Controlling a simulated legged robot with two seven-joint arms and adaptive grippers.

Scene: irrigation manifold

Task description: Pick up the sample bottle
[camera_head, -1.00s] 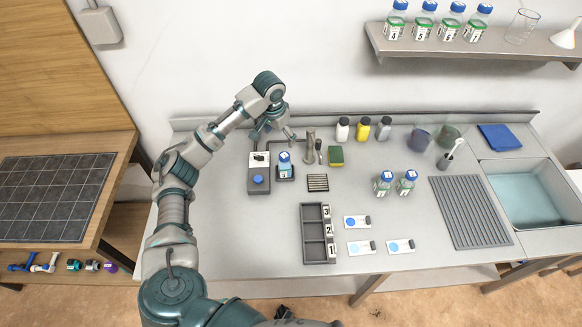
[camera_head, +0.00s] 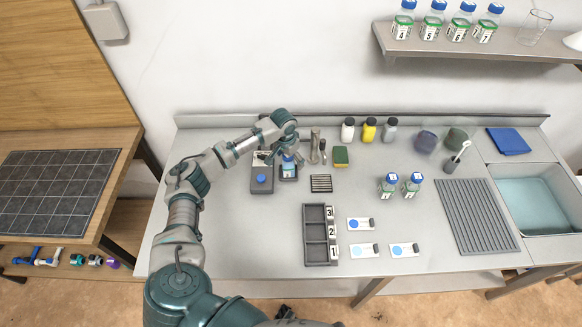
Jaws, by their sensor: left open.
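A small blue-capped sample bottle (camera_head: 288,171) stands upright on a dark pad beside a grey device with a blue button (camera_head: 262,179). My left gripper (camera_head: 288,153) is open, right above and around this bottle's cap, and hides part of its top. I cannot tell whether the fingers touch it. Two more blue-capped, labelled bottles, one on the left (camera_head: 388,186) and one on the right (camera_head: 412,185), stand further right on the counter. My right gripper does not show.
A metal tap (camera_head: 315,146) stands close to the right of my gripper, with a sponge (camera_head: 341,156) beyond it. A numbered rack (camera_head: 316,260) and several cards lie in front. A drain mat (camera_head: 475,215) and sink (camera_head: 540,200) are at right. The counter's front left is clear.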

